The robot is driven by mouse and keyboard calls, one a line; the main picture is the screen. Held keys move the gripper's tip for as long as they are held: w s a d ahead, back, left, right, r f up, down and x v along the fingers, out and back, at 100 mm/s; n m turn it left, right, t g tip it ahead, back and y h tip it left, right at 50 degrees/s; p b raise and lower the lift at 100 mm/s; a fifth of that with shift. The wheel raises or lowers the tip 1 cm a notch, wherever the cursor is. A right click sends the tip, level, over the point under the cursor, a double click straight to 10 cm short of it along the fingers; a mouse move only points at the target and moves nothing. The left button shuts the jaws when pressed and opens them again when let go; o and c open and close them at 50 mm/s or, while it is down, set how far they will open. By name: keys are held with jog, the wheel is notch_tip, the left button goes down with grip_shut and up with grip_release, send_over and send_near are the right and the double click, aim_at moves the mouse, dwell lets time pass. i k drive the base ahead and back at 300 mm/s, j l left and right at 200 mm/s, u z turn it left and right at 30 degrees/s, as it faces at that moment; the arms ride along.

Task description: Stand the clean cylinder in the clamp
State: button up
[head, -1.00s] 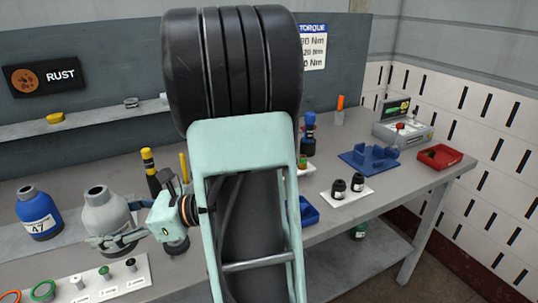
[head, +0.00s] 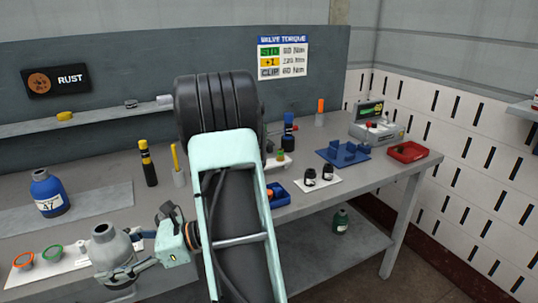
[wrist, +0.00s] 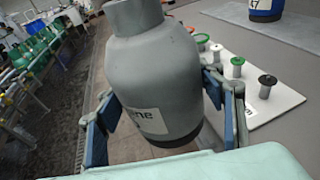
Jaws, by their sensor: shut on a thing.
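A grey cylinder (head: 108,245) with a short neck and a white label is held upright, or nearly so, in my gripper (head: 118,276). In the wrist view both blue-padded fingers close around the grey cylinder (wrist: 150,75); its label is partly hidden, showing letters like "ene". It hangs off the bench's front edge, with floor below it in the wrist view. A blue fixture (head: 345,153) with raised blocks lies at the bench's right; I cannot tell if it is the clamp. A blue cylinder (head: 48,193) labelled 47 stands at the bench's left.
A white board (head: 70,265) with coloured rings and spools lies on the front left of the bench. Two black jars (head: 318,176), a red tray (head: 407,151) and a grey device (head: 378,128) occupy the right. Green bottles (wrist: 38,48) line a rail at left in the wrist view.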

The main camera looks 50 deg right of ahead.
aim_at(342, 154)
jog(key=k+l+z, duration=0.1)
jog(key=z, duration=0.3)
jog(key=k+l+z, duration=0.1)
jog(key=z, duration=0.3)
jog(key=k+l+z, duration=0.1)
jog(key=z, duration=0.3)
